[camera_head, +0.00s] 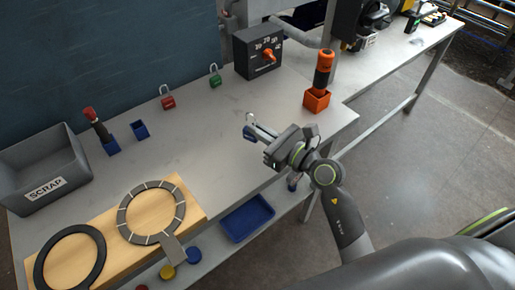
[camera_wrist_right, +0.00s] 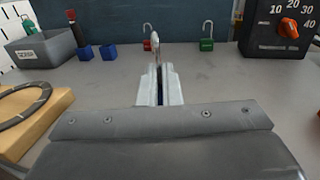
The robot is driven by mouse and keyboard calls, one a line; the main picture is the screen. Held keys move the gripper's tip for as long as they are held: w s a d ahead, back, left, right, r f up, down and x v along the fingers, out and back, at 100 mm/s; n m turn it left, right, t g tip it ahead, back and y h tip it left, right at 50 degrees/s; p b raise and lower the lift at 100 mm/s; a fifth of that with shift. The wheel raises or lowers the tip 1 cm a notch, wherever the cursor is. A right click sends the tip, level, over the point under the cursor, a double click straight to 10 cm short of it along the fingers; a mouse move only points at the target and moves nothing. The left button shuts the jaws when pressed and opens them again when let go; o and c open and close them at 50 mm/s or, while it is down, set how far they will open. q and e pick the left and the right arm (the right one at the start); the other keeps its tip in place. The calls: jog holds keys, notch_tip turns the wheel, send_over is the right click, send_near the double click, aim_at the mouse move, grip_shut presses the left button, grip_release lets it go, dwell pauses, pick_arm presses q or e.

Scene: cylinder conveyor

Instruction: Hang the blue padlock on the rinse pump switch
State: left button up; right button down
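The blue padlock (camera_head: 248,134) is at the tips of my right gripper (camera_head: 257,133), above the table, with its pale shackle pointing up. In the right wrist view the right gripper (camera_wrist_right: 159,84) is closed on it; a thin strip of blue shows between the fingers and the shackle (camera_wrist_right: 155,40) stands beyond them. No switch is labelled as the rinse pump switch, so I cannot tell which thing it is. A dark box with an orange knob and numbers (camera_head: 257,51) stands at the back of the table. My left gripper is not in view.
A red padlock (camera_head: 167,102) and a green padlock (camera_head: 215,79) stand near the wall. Blue holders (camera_head: 140,130), a grey scrap bin (camera_head: 42,176) and a wooden board with rings (camera_head: 188,205) are left. An orange holder (camera_head: 317,101) is right. The middle table is clear.

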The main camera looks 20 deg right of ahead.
jog(key=shift+f+b, duration=0.7)
jog(key=shift+f, duration=1.75)
jog(key=shift+f, duration=0.15)
jog(key=c, duration=1.6)
grip_release()
